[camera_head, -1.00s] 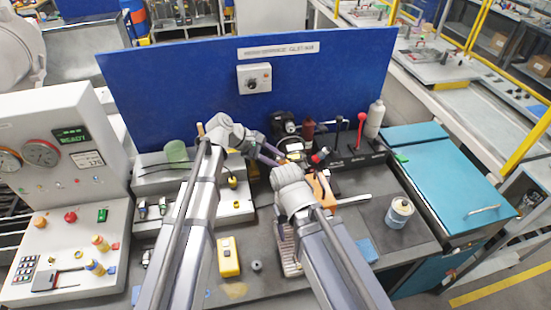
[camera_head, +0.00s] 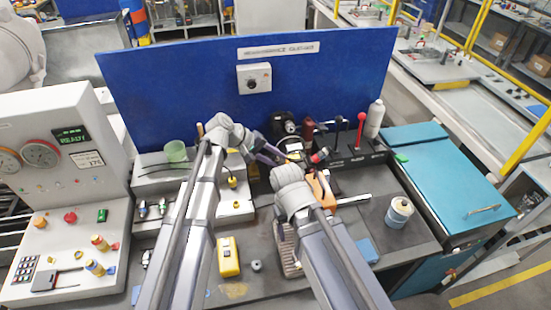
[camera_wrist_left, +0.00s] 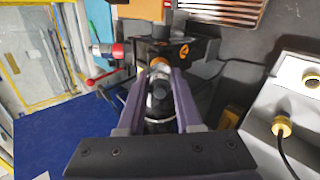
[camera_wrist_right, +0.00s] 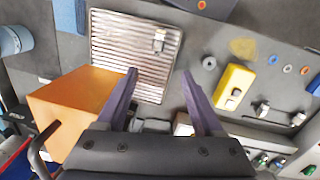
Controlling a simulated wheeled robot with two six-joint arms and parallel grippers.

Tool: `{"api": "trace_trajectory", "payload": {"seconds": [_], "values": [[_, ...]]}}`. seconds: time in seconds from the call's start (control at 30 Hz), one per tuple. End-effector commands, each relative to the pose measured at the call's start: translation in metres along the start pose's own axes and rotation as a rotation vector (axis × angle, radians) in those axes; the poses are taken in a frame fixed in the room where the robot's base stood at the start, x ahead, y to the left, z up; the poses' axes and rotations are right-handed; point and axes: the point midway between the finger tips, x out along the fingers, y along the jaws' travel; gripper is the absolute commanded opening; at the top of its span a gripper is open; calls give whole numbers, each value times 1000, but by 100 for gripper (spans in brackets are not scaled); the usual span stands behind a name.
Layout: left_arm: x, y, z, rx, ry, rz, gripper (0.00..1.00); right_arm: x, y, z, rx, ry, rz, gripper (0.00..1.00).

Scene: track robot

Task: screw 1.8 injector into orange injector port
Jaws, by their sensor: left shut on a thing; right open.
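My left gripper (camera_wrist_left: 160,80) is shut on the injector (camera_wrist_left: 158,104), a dark and silver cylinder between the purple fingers. In the left wrist view an orange ring-shaped port (camera_wrist_left: 157,62) sits straight ahead of the injector's tip, on a dark block. I cannot tell whether the tip touches or enters it. In the head view the left gripper (camera_head: 272,156) reaches in at the dark fixture, and the injector is too small to make out. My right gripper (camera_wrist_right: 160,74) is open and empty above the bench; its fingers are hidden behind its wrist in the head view.
An orange block (camera_wrist_right: 75,98) stands beside my right gripper. A ribbed metal plate (camera_wrist_right: 115,50) and a yellow device (camera_wrist_right: 234,87) lie on the bench. A red-knobbed lever (camera_head: 361,118) and a white bottle (camera_head: 375,118) stand right of the fixture. A blue panel (camera_head: 180,75) closes the back.

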Motion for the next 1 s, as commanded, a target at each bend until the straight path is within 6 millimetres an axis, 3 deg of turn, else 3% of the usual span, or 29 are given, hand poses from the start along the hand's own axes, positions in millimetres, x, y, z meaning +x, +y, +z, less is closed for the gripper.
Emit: {"api": "trace_trajectory", "payload": {"seconds": [0.3, 0.5, 0.87, 1.0], "values": [[0, 0, 0, 443, 0, 0, 0, 0, 0, 0, 0, 0, 0, 69], [0, 0, 0, 646, 0, 0, 0, 0, 0, 0, 0, 0, 0, 69], [0, 0, 0, 686, 0, 0, 0, 0, 0, 0, 0, 0, 0, 69], [1, 0, 0, 780, 0, 0, 0, 0, 0, 0, 0, 0, 0, 69]]}}
